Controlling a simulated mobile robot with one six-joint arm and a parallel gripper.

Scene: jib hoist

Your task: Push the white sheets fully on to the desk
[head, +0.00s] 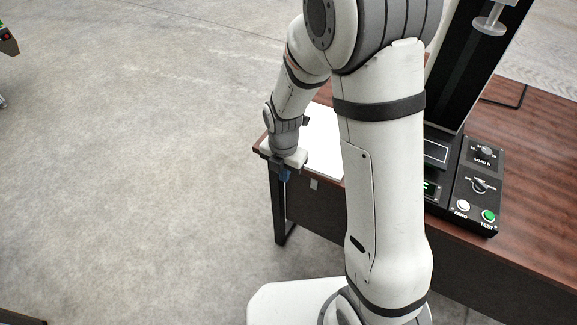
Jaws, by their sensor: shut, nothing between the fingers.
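The white sheets (322,143) lie near the left end of the brown desk (535,215). My arm covers their right part, and my gripper's wrist covers their front left corner, so I cannot tell how far they overhang the edge. My gripper (285,176) points down at the desk's front left corner, just outside the front edge and beside the sheets. It is shut and holds nothing. I cannot tell whether it touches the sheets or the desk.
A black test stand (470,60) with a control box (478,190) bearing knobs, a white button and a green button stands on the desk, right of my arm. A small pale tag (313,184) is on the desk's front.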

